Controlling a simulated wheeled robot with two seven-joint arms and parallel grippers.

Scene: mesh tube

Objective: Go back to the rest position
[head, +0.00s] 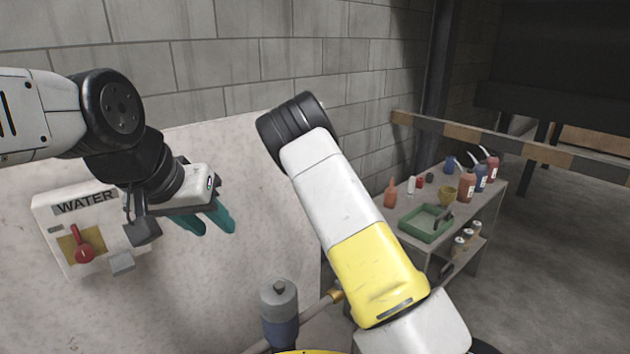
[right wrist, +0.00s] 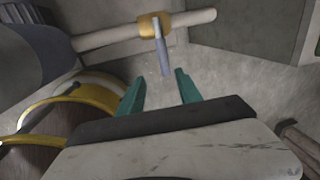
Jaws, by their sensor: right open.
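My left gripper (head: 216,231) hangs in front of the pale panel in the head view. Its two teal fingers are apart, with nothing seen between them. My right gripper (right wrist: 160,78) shows in the right wrist view with its teal fingers spread and empty. A pipe with a brass fitting (right wrist: 153,26) and a blue-grey lever (right wrist: 163,52) lies beyond its fingertips, the lever in line with the gap; I see no contact. The brass fitting (head: 336,296) also shows in the head view. My right arm's white and yellow link fills the middle there, and the right gripper is out of sight.
A WATER box (head: 80,225) with a red lever (head: 84,250) is on the panel, left of and below my left gripper. A blue-grey cylinder (head: 281,318) stands at bottom middle. At right, a cart (head: 400,190) holds bottles and a green tray (head: 426,223).

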